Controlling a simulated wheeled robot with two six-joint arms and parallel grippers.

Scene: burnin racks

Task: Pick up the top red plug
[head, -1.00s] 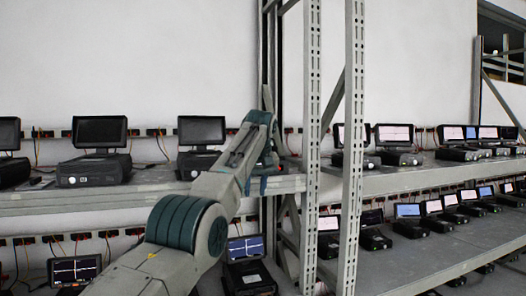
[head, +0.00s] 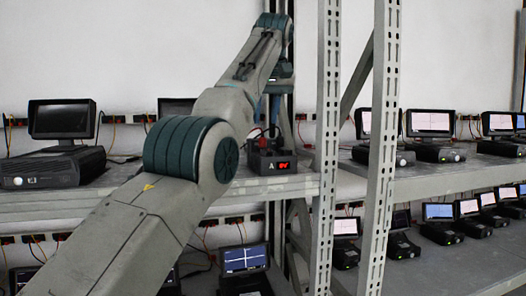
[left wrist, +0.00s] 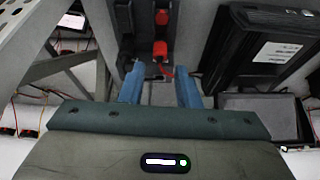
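Two red plugs show in the left wrist view, a nearer one (left wrist: 160,48) and a farther one (left wrist: 162,17), on a dark box with a red cable beside them. In the head view the left gripper (head: 267,108) is just above the box, partly hidden by my arm. My right gripper is not in view.
Grey perforated rack posts (head: 379,150) stand right of the box. A black monitor (head: 62,120) on a dark unit stands left on the upper shelf (head: 150,208). More test units (head: 432,124) fill the right shelves. A black device (left wrist: 262,45) is close right of the gripper.

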